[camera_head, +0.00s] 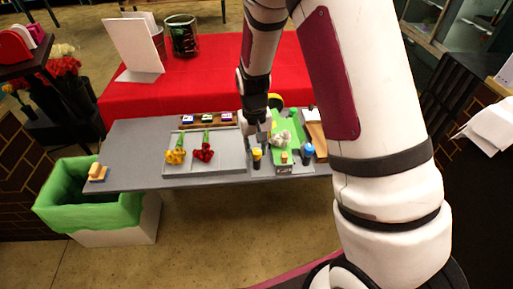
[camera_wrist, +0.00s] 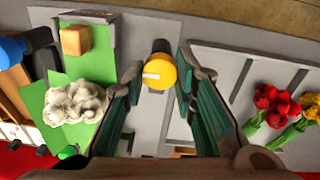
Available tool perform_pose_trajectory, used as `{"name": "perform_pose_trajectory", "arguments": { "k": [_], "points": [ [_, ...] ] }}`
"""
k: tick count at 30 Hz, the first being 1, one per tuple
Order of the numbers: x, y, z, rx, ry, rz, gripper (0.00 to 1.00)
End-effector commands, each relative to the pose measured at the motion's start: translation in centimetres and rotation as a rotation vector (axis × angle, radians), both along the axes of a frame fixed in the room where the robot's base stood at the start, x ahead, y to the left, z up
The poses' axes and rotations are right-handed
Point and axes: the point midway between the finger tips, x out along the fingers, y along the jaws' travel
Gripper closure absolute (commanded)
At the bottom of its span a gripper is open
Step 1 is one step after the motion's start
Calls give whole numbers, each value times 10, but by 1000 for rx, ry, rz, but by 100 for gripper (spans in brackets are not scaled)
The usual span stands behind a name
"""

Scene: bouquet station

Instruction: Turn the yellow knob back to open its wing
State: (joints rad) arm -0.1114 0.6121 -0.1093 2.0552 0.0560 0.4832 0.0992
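The yellow knob (camera_head: 257,153) stands on a dark post near the front edge of the grey table (camera_head: 140,160). In the wrist view the yellow knob (camera_wrist: 159,73) shows between the fingertips of my gripper (camera_wrist: 160,75), with gaps beside it. My gripper (camera_head: 261,133) is open and empty, above and just behind the knob in the head view. The green board (camera_head: 284,169), which may include the wing, lies beside the knob. White flowers (camera_wrist: 74,103) rest on it. I cannot tell how far the wing is turned.
A blue knob (camera_head: 307,150) stands right of the green board, with a tan block (camera_wrist: 76,40) on the board. A grey tray (camera_head: 225,164) holds yellow flowers (camera_head: 176,155) and red flowers (camera_head: 203,152). A green-lined bin (camera_head: 80,205) stands at the table's left.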

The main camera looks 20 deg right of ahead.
Motion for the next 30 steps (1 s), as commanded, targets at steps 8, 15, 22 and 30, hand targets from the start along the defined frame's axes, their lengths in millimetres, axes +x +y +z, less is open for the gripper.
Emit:
{"name": "perform_pose_trajectory", "arguments": {
  "k": [8, 15, 22, 30],
  "points": [
    [0, 0, 0, 1, 0, 14, 100],
    [0, 0, 0, 1, 0, 105, 100],
    [0, 0, 0, 1, 0, 288, 100],
    [-1, 0, 0, 1, -1, 546, 100]
  ]
}}
